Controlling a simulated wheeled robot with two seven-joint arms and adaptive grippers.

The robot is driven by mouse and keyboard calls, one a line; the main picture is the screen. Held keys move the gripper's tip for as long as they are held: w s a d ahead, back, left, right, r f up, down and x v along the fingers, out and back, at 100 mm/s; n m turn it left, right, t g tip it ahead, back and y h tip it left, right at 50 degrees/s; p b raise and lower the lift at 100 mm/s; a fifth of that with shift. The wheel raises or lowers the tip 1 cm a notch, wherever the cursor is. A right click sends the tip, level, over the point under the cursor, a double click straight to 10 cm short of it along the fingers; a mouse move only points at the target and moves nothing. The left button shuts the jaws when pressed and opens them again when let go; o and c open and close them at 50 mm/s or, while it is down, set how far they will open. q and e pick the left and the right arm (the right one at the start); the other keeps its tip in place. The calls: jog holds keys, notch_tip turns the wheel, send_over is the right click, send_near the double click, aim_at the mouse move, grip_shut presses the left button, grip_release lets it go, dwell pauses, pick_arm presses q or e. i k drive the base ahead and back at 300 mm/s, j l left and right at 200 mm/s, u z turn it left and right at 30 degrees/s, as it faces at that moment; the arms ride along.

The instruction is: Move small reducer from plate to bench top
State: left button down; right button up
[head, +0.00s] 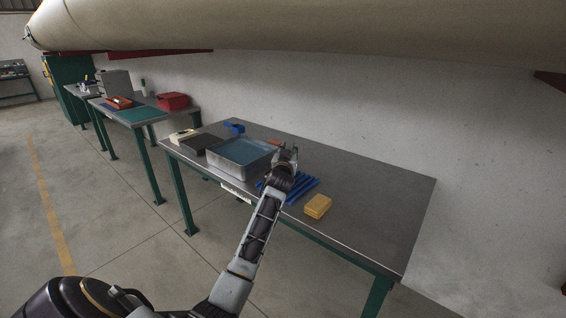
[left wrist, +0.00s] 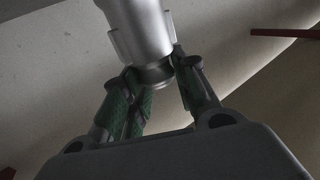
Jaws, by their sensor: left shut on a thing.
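My left gripper (head: 287,161) is above the near workbench, at the right end of the metal tub. In the left wrist view its green-padded fingers (left wrist: 157,88) are shut on the small reducer (left wrist: 145,32), a grey metal stepped part, gripped at its narrow end. In the head view the reducer is too small to tell apart from the gripper. A dark flat block (head: 200,144), possibly the plate, lies on the bench left of the tub. The bench top (head: 375,200) is grey metal. My right gripper is not in view.
A metal tub (head: 240,173) with bluish liquid stands on the bench. A blue ribbed rack (head: 302,187) lies beneath my wrist, and a yellow block (head: 318,206) sits near the front edge. The bench's right part is clear. A large beige body (head: 300,25) hangs overhead.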

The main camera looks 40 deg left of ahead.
aim_at(374, 238)
jog(key=k+l, duration=0.1)
jog(key=l, duration=1.8)
jog(key=k, duration=0.05)
